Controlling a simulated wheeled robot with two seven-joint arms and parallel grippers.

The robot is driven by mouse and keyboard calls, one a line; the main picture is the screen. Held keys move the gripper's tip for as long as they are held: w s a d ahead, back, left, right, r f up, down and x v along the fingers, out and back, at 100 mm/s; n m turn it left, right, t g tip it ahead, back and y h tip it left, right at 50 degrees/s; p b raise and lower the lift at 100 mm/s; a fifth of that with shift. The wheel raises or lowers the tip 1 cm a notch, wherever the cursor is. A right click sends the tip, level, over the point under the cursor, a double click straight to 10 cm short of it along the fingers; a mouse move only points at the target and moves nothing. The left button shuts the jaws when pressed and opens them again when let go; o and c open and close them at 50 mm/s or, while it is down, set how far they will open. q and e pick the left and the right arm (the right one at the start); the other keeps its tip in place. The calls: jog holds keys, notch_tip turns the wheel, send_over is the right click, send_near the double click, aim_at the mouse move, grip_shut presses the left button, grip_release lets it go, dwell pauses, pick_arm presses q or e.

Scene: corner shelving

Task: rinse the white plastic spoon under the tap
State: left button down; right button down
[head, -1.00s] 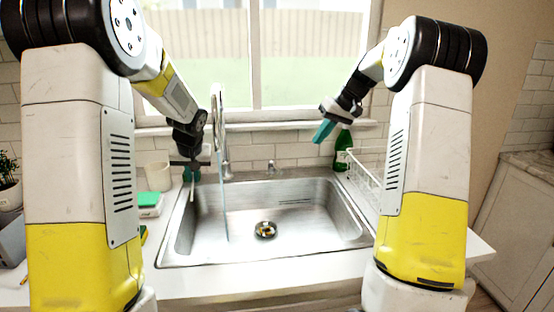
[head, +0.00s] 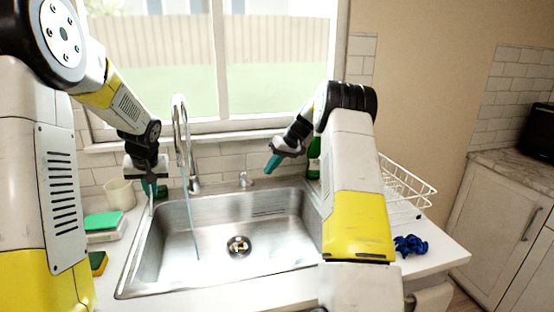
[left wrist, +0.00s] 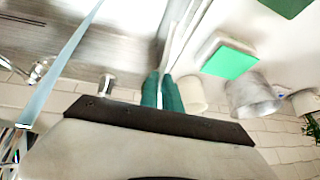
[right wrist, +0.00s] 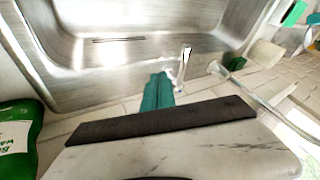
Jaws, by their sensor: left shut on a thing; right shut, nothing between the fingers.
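My left gripper (head: 150,190) is shut on the white plastic spoon (left wrist: 179,38), which shows as a thin white strip between the teal fingers in the left wrist view. The spoon's far end is hard to make out. The gripper is at the sink's back left, left of the tap (head: 181,135). A thin stream of water (head: 192,222) runs from the tap into the steel sink (head: 215,268); the spoon looks apart from it. My right gripper (head: 272,163) is shut and empty above the sink's back edge; its teal fingers (right wrist: 157,92) show in the right wrist view.
A green bottle (head: 314,160) stands behind the sink, with a white dish rack (head: 408,180) to its right. A blue cloth (head: 410,245) lies on the right counter.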

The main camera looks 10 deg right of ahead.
aim_at(250, 181)
jog(key=shift+s+a+f, duration=0.1)
jog(key=shift+a+f, duration=0.25)
jog(key=shift+a, duration=0.4)
jog(key=shift+s+a+f, duration=0.1)
jog(key=shift+a+f, duration=0.2)
jog(key=shift+a, duration=0.5)
jog(key=shift+s+a+f, duration=0.1)
jog(key=shift+a+f, duration=0.25)
jog(key=shift+a, duration=0.4)
jog(key=shift+a, duration=0.1)
jog(key=shift+s+a+m+t, duration=0.2)
jog(key=shift+a+m, duration=0.15)
jog(key=shift+a, duration=0.15)
jog(key=shift+s+a+m+t, duration=0.2)
jog(key=shift+a+m, duration=0.15)
jog(key=shift+a, duration=0.1)
